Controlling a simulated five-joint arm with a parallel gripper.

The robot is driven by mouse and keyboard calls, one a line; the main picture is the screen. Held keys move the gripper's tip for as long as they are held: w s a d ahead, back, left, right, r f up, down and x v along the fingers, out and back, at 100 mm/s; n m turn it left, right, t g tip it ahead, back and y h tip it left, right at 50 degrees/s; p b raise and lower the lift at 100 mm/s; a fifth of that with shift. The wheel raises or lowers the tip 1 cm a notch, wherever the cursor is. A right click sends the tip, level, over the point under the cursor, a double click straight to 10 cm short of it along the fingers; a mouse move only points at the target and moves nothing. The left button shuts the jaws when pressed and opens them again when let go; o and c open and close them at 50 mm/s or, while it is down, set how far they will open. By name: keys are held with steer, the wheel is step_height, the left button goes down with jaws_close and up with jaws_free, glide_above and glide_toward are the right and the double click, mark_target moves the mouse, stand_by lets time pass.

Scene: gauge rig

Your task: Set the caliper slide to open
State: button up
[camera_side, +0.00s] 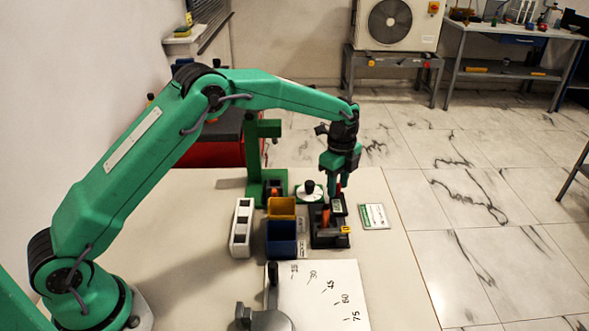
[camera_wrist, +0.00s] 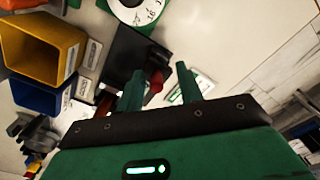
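The caliper (camera_side: 337,207) appears to be the dark device with a small display on a black base (camera_side: 330,240). An orange-red part (camera_side: 326,218) and a yellow part (camera_side: 346,230) show on it. My gripper (camera_side: 338,188) points down just above the caliper's far end. In the wrist view, my gripper (camera_wrist: 162,82) is open, its two green fingers apart. A red knob (camera_wrist: 156,80) shows between them, closer to the left finger; I cannot tell whether they touch. My gripper body hides much of the caliper, so the slide's setting cannot be read.
A yellow bin (camera_side: 281,207) and a blue bin (camera_side: 281,248) stand left of the caliper. A round white dial (camera_side: 309,186) is behind, beside a green stand (camera_side: 253,150). An angle plate (camera_side: 325,280) lies in front. A small card (camera_side: 374,216) is at right.

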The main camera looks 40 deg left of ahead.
steer(key=shift+r, duration=3.9)
steer(key=shift+s+a+r, duration=0.1)
steer(key=shift+s+r, duration=0.15)
steer(key=shift+r, duration=0.25)
steer(key=s+a+r+n+t, duration=0.4)
steer(key=s+r+n, duration=0.5)
steer(key=s+r, duration=0.65)
steer(key=s+a+f+n, duration=0.1)
steer(key=s+n, duration=0.2)
steer(key=s, duration=0.4)
steer(key=s+a+f+n+t, duration=0.1)
steer(key=s+a+f+n, duration=0.1)
steer(key=s, duration=0.4)
steer(key=s+a+f+n, duration=0.1)
steer(key=s+f+n, duration=0.1)
steer(key=s+n, duration=0.2)
steer(key=s, duration=0.3)
steer(key=shift+s+a+t, duration=0.2)
steer(key=shift+s+t, duration=0.1)
